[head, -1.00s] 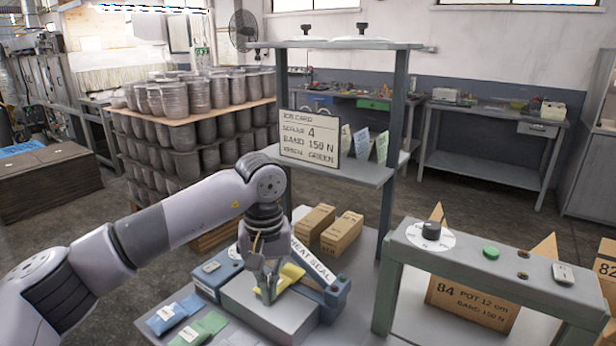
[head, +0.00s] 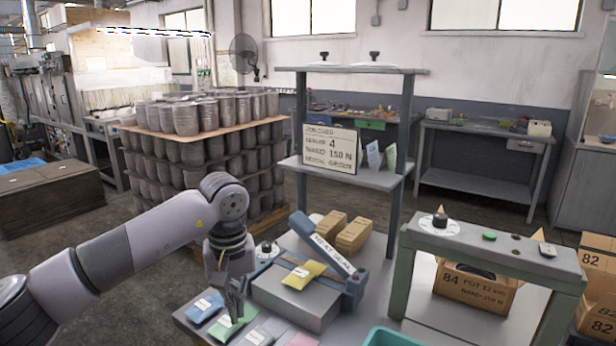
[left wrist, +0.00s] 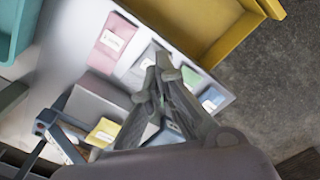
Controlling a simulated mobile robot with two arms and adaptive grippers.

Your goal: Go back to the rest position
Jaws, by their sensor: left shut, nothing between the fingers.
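My left gripper (head: 232,306) hangs fingers down at the front left of the grey table, above the green packet (head: 228,326) and beside the blue packet (head: 204,306). Its fingers are together with nothing between them; it also shows in the left wrist view (left wrist: 164,66). A yellow packet (head: 304,274) lies on the grey block of the heat sealer (head: 330,262), apart from the gripper. In the left wrist view the yellow packet (left wrist: 103,132) and a pink packet (left wrist: 114,37) show. My right gripper is not in view.
A shelf with a job card (head: 330,150) stands behind the sealer, with brown boxes (head: 354,235) under it. A green-grey control stand (head: 490,246) is at the right. A teal bin (head: 390,338) is at the front. A yellow bin (left wrist: 215,30) borders the table.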

